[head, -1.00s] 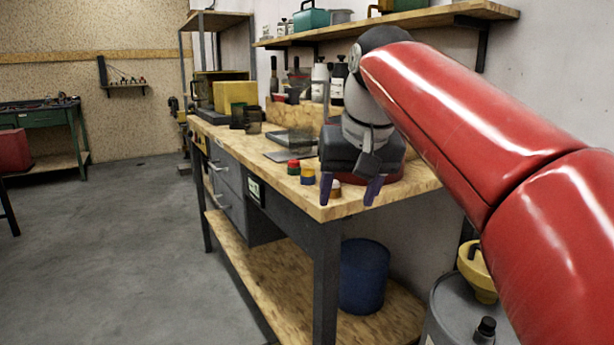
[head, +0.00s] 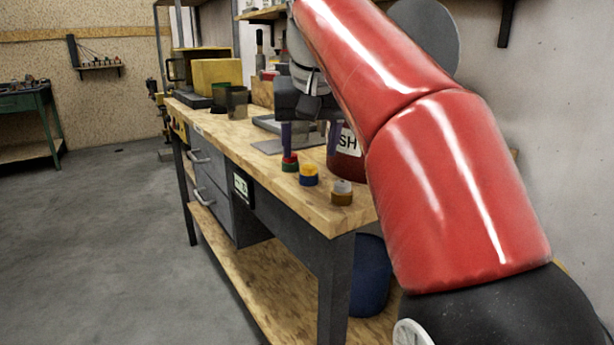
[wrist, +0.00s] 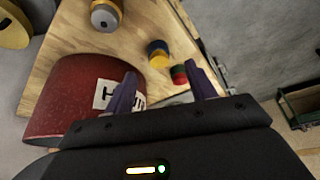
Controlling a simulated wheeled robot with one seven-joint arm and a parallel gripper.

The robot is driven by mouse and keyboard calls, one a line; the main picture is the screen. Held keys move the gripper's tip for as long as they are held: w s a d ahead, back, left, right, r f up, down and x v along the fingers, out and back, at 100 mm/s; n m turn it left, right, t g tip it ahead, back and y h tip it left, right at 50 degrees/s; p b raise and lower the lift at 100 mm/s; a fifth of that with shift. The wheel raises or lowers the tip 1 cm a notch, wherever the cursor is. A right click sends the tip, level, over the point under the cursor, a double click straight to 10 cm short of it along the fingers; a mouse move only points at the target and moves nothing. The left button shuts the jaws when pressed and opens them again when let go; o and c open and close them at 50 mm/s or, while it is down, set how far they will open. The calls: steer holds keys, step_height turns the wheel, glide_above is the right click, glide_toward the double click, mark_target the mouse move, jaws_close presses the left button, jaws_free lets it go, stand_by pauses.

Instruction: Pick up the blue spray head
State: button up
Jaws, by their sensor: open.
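I cannot make out a blue spray head for certain in either view. A small yellow-and-blue piece (head: 308,175) stands on the bench between a red-and-green one (head: 290,162) and a brown-and-grey one (head: 342,192). In the wrist view the yellow-and-blue piece (wrist: 158,53) is beyond the fingertips, with the red-and-green piece (wrist: 179,75) near the right finger. My gripper (head: 311,145) is open and empty, pointing down over the bench. In the wrist view my gripper (wrist: 163,82) has its purple fingers spread.
A red labelled container (head: 345,160) stands close beside my gripper; it is large in the wrist view (wrist: 75,90). The wooden bench (head: 240,140) holds a dark cup (head: 237,100) and a yellow box (head: 216,82) farther back. Floor at left is clear.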

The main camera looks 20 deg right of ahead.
mark_target(309, 166)
steer(key=b+x, duration=0.1)
steer(key=x, duration=0.4)
steer(key=shift+f, duration=0.15)
steer(key=shift+c, duration=0.5)
steer(key=c, duration=1)
